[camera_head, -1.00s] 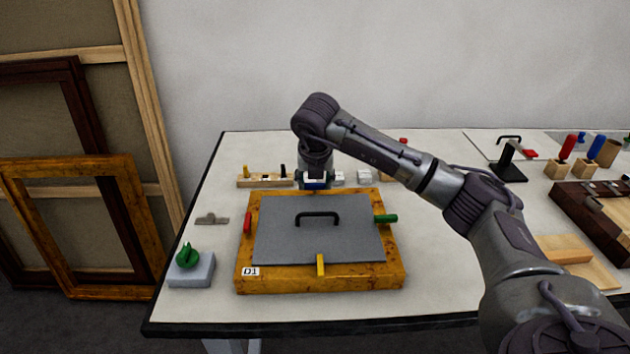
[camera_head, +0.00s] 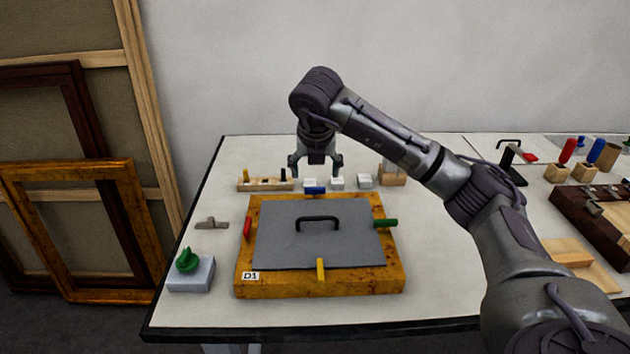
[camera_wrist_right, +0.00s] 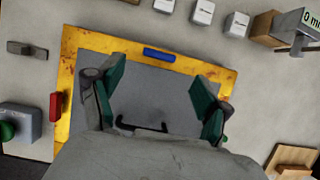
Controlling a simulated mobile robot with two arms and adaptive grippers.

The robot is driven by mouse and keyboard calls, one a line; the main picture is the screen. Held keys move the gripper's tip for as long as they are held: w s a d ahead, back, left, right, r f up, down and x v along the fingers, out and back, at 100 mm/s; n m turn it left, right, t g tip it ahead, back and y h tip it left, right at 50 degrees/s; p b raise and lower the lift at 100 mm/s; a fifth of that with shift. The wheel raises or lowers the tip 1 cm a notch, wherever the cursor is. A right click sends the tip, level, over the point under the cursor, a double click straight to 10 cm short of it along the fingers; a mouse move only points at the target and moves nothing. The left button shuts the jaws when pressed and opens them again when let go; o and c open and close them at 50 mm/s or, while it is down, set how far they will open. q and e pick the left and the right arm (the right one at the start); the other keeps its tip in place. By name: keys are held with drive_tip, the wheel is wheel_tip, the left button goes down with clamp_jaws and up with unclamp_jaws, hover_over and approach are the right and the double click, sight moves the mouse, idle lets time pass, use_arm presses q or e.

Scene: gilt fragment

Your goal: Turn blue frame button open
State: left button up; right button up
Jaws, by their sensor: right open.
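The gilt frame (camera_head: 390,285), tagged D1, lies flat on the table with a grey panel (camera_head: 345,245) in it. The blue button (camera_head: 315,190) sits on the far rail and lies lengthwise along it; it also shows in the right wrist view (camera_wrist_right: 159,54). The red button (camera_head: 247,228) lies along the left rail. The green button (camera_head: 386,223) and yellow button (camera_head: 320,269) lie crosswise on the right and near rails. My right gripper (camera_head: 315,172) is open and empty above the blue button, its fingers apart on either side. My left gripper is not in view.
A black handle (camera_head: 317,217) stands up from the panel. Behind the frame are a wooden strip with pegs (camera_head: 264,184) and several small white blocks (camera_head: 337,184). A grey block with a green knob (camera_head: 190,272) stands at left.

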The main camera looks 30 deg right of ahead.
drive_tip(key=v, duration=0.5)
drive_tip(key=shift+s+a+r, duration=0.1)
drive_tip(key=shift+r, duration=0.25)
